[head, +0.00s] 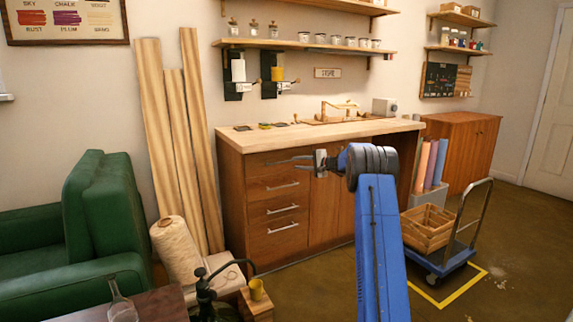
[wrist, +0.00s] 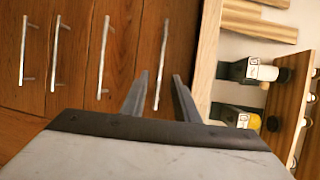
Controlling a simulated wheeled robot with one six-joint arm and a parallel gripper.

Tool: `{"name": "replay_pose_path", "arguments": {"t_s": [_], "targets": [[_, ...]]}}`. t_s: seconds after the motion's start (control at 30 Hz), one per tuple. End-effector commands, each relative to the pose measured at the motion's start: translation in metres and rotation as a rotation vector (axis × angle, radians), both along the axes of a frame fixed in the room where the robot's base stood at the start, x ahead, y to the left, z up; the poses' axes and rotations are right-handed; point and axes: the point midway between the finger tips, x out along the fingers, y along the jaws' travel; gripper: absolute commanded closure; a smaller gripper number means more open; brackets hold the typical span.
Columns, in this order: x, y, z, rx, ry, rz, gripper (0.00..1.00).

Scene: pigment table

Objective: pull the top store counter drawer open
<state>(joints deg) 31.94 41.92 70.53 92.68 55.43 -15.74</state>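The store counter (head: 235,190) has a column of wooden drawers with pale bar handles. The top drawer (head: 262,172) looks shut, flush with the front; my gripper (head: 280,160) is in front of it and covers its handle there. In the wrist view, which is turned sideways, the top drawer's handle (wrist: 163,62) is the rightmost bar, nearest the worktop edge. My gripper (wrist: 160,78) is open there, with one finger on each side of that bar in the picture. I see no contact, and cannot tell how far the fingertips are from the drawer front.
Lower drawer handles (head: 282,208) show below, also in the wrist view (wrist: 103,58). The worktop (head: 300,133) overhangs the drawers. A yarn cone (head: 176,250) and a dark pump sprayer (head: 207,290) stand at front left. A trolley with a crate (head: 428,228) stands at right.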

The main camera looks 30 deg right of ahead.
Motion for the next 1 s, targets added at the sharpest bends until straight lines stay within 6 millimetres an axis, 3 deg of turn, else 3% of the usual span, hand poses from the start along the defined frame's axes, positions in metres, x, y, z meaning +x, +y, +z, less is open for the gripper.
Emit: {"name": "replay_pose_path", "arguments": {"t_s": [0.2,0.5,0.93,1.0], "targets": [[0.035,0.017,-0.007,-0.001,0.0,0.002,0.72],[0.069,0.033,-0.014,-0.002,0.0,0.002,0.72],[0.076,0.036,-0.015,-0.001,0.0,0.001,0.72],[0.076,0.036,-0.015,-0.001,0.0,0.001,0.86]]}}
